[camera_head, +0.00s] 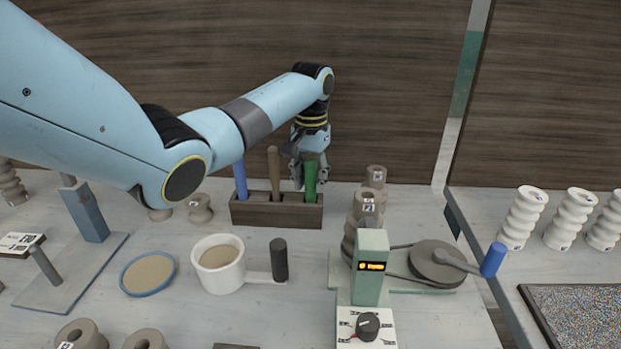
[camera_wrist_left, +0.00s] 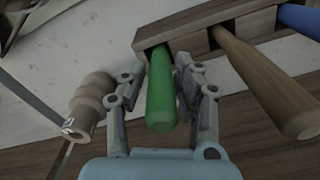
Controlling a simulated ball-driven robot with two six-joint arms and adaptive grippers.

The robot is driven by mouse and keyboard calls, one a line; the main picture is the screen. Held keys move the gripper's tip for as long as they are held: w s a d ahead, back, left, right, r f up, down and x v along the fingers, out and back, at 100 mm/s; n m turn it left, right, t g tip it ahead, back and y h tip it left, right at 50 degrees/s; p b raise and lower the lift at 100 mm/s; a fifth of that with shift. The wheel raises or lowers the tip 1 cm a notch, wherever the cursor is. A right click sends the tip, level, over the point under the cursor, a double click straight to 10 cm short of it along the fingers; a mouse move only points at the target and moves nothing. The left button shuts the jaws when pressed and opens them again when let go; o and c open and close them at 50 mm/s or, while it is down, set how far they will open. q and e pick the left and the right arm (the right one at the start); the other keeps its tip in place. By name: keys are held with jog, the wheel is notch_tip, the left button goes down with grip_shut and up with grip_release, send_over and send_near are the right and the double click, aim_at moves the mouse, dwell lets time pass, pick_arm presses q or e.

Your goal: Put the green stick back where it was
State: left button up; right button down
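The green stick (camera_head: 310,182) stands upright in the right slot of a dark wooden holder (camera_head: 276,214) at the middle of the table. My left gripper (camera_head: 309,178) is above the holder with its fingers on either side of the stick. In the left wrist view the green stick (camera_wrist_left: 161,95) lies between the two fingers (camera_wrist_left: 160,72), with small gaps showing, so the gripper looks open. The stick's lower end is hidden in the holder (camera_wrist_left: 190,42). My right gripper is not in view.
A brown stick (camera_head: 274,172) and a blue stick (camera_head: 240,181) stand in the same holder. Stacked clay spools (camera_head: 364,207) are close to its right. A white pot (camera_head: 219,264) and a green machine (camera_head: 370,268) with a wheel stand in front.

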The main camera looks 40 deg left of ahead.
pick_arm(q)
jog(key=shift+o, duration=1.2)
notch_tip(320, 180, up, 12)
jog(key=shift+r, duration=0.1)
jog(key=shift+d, duration=0.1)
